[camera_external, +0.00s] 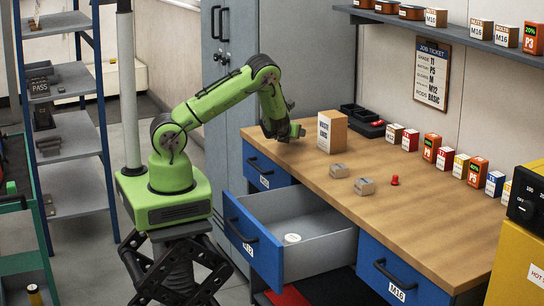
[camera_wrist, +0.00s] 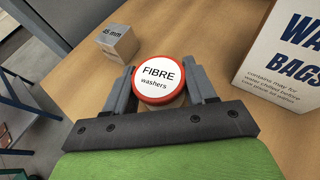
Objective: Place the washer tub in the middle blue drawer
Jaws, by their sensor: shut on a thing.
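The washer tub (camera_wrist: 158,76) is a round tub with a red-orange rim and a white lid reading "FIBRE washers". In the wrist view it sits between the two grey fingers of my gripper (camera_wrist: 164,88), which is shut on it. In the external view my gripper (camera_external: 288,134) is over the far left end of the bench; the tub cannot be made out there. The middle blue drawer (camera_external: 252,244) is pulled open, with a grey inside. A small white round item (camera_external: 292,238) lies in it.
A "waste bags" box (camera_external: 332,131) stands right of my gripper. The left drawer (camera_external: 262,165) and M16 drawer (camera_external: 385,277) are shut. Small boxes line the wall.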

